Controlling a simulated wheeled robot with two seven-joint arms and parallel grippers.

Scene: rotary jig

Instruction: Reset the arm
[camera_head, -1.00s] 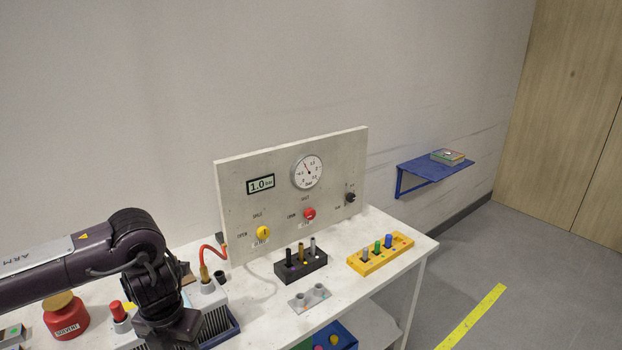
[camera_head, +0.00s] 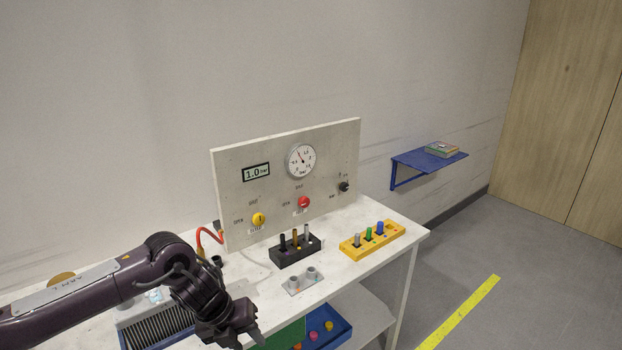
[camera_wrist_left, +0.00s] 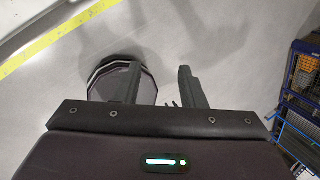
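My left arm comes in from the left in the head view, with its gripper (camera_head: 243,332) low at the table's front edge, in front of the drawers. My right gripper is in neither view. The arm covers part of the table's left side.
The white table (camera_head: 345,280) carries a gauge panel (camera_head: 330,165), a black peg block (camera_head: 294,250), a yellow peg block (camera_head: 372,240) and a grey two-hole fixture (camera_head: 302,282). A blue bin (camera_head: 338,328) is below. A blue shelf (camera_head: 425,161) is on the wall.

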